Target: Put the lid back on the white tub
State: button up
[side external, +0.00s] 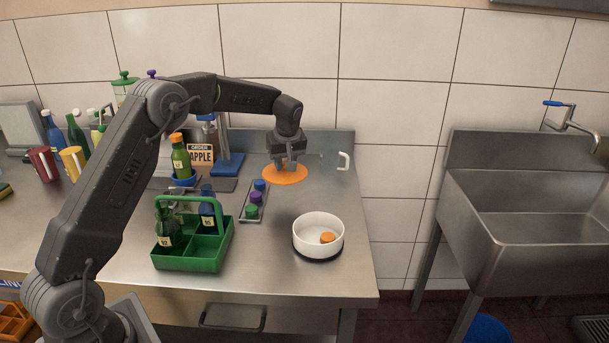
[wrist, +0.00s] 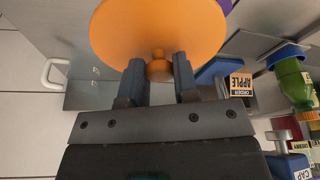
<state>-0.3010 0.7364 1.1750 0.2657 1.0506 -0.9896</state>
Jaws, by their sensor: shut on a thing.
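The white tub (side external: 305,247) stands open on a dark round base near the front right of the steel table, with a small orange cap (side external: 327,237) inside it. The lid (side external: 285,176) is a flat orange disc near the back of the table. My gripper (side external: 285,165) is above the lid and shut on its knob. In the wrist view the lid (wrist: 150,30) fills the top, with its round knob (wrist: 158,68) between my two fingers (wrist: 160,75). I cannot tell whether the lid touches the table. The tub does not show in the wrist view.
A green caddy (side external: 190,262) with bottles stands left of the tub. A narrow tray of coloured caps (side external: 254,200) lies between the caddy and the lid. A green bottle (side external: 181,160) and an order sign (side external: 201,154) stand behind. A sink (side external: 530,215) is at right.

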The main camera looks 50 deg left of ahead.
jog(key=shift+s+a+r, duration=0.65)
jog(key=shift+s+a, duration=0.1)
jog(key=shift+a, duration=0.1)
jog(key=shift+s+d+r, duration=0.15)
jog(key=shift+r, duration=0.05)
jog(key=s+d, duration=0.2)
jog(key=d, duration=0.8)
jog(key=s+d, duration=0.2)
jog(key=d, duration=0.9)
jog(key=shift+a+f, duration=0.1)
jog(key=shift+f, duration=2.6)
jog(key=shift+f, duration=0.15)
jog(key=o, duration=1.5)
jog(key=shift+c, duration=0.2)
